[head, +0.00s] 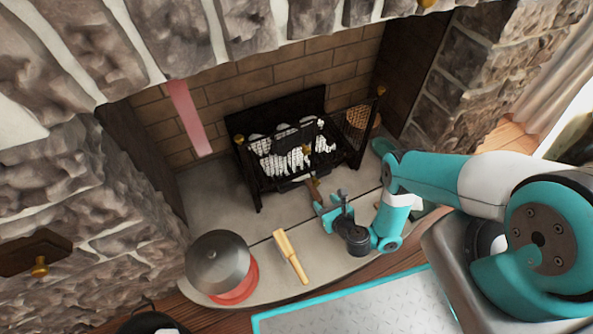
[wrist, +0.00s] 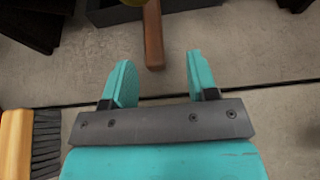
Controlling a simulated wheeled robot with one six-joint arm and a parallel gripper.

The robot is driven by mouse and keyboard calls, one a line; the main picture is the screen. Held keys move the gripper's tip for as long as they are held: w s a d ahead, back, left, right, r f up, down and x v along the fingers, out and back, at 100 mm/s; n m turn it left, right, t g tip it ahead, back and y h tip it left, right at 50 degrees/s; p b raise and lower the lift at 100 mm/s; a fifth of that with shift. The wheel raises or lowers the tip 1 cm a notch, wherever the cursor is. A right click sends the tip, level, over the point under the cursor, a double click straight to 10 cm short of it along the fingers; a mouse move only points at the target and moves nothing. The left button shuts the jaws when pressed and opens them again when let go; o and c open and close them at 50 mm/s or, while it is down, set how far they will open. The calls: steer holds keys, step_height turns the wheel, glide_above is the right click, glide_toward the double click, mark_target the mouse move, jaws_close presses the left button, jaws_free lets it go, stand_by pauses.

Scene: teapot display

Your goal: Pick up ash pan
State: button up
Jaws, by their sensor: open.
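A brown handle (wrist: 153,35) shows in the wrist view, pointing toward my gripper (wrist: 159,62). In the head view the handle (head: 313,188) comes out in front of the black fire grate (head: 280,152). It seems to belong to the ash pan, whose body is mostly hidden under the grate and past the top of the wrist view. My gripper (head: 325,207) is open and empty over the hearth. The handle's near end appears between the two teal fingertips in the wrist view. I cannot tell its height gap from the fingers.
A wooden-handled brush (head: 290,255) lies left of my gripper; its bristles show in the wrist view (wrist: 45,140). A red pot with a grey lid (head: 218,262) stands farther left. A mesh screen (head: 357,130) stands beside the grate. A pink strip (head: 190,118) hangs at left.

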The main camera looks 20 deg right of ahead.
mark_target(319, 198)
steer(key=b+x, duration=0.4)
steer(key=b, duration=0.1)
steer(key=shift+a+f+b, duration=0.2)
steer(key=shift+a+b, duration=0.1)
steer(key=shift+a, duration=0.05)
steer(key=shift+w+a+b, duration=0.1)
steer(key=shift+w+b, duration=0.45)
steer(key=shift+b, duration=0.1)
steer(key=shift+c, duration=0.4)
steer(key=shift+r, duration=0.1)
jaws_close()
